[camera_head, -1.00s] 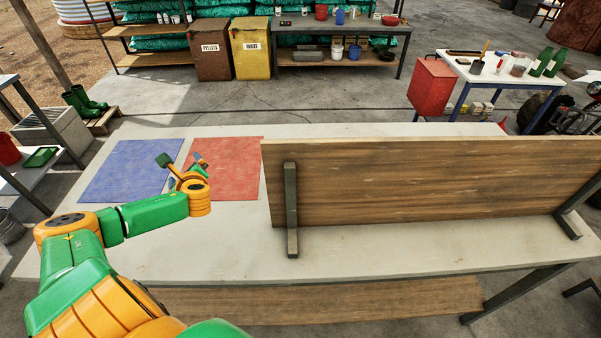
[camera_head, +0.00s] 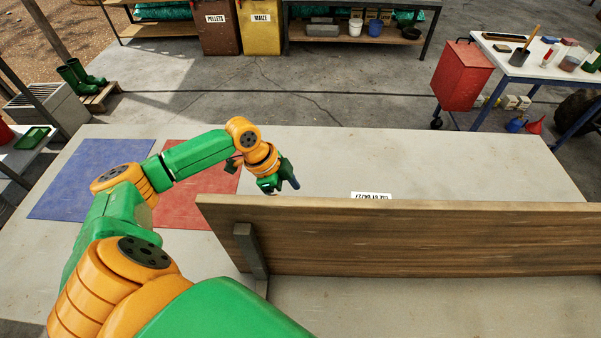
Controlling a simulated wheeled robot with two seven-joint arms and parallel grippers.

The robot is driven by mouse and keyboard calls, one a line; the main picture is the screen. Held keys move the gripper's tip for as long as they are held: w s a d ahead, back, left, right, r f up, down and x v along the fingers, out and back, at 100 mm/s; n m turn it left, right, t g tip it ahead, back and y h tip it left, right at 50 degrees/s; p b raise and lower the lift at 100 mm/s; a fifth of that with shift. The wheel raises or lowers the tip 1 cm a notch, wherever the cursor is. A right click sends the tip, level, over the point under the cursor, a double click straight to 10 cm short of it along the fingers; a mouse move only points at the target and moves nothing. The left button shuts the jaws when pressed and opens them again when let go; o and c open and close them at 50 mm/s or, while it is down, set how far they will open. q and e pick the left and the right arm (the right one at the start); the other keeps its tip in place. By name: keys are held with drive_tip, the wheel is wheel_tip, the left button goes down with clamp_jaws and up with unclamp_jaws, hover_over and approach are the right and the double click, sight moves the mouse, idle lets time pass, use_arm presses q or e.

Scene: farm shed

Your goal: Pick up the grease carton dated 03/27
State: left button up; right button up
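A white label (camera_head: 371,195) shows just above the top edge of the wooden board, near its middle. It seems to read "USE BY 04/27"; the lettering is small and partly cut off. Whatever bears the label is hidden behind the board. I see no label reading 03/27 and no whole grease carton. My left gripper (camera_head: 281,182) is over the table behind the board's left part, left of the label and apart from it. Its fingers point down and to the right, and their gap is not clear. My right gripper is not in view.
The upright wooden board (camera_head: 400,235) on dark feet screens part of the pale table (camera_head: 430,160). A blue mat (camera_head: 75,180) and a red mat (camera_head: 185,208) lie at left. A red cabinet (camera_head: 461,75) stands beyond the table. The table behind the board looks clear at right.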

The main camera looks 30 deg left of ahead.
use_arm(q)
drive_tip(key=shift+s+d+f+p, duration=0.2)
drive_tip(key=shift+s+f+p, duration=0.15)
drive_tip(key=shift+f, duration=0.3)
drive_tip(key=shift+s+d+f+p, duration=0.2)
drive_tip(key=shift+s+f, duration=0.1)
drive_tip(key=shift+f, duration=0.3)
drive_tip(key=shift+x, duration=1.15)
drive_tip(key=shift+w+a+f, duration=0.15)
drive_tip(key=shift+w+f, duration=0.15)
drive_tip(key=shift+s, duration=0.1)
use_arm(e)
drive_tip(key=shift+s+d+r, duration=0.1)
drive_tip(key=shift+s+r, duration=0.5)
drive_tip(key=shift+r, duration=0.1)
use_arm(q)
drive_tip(key=shift+s, duration=0.1)
drive_tip(key=shift+f, duration=0.2)
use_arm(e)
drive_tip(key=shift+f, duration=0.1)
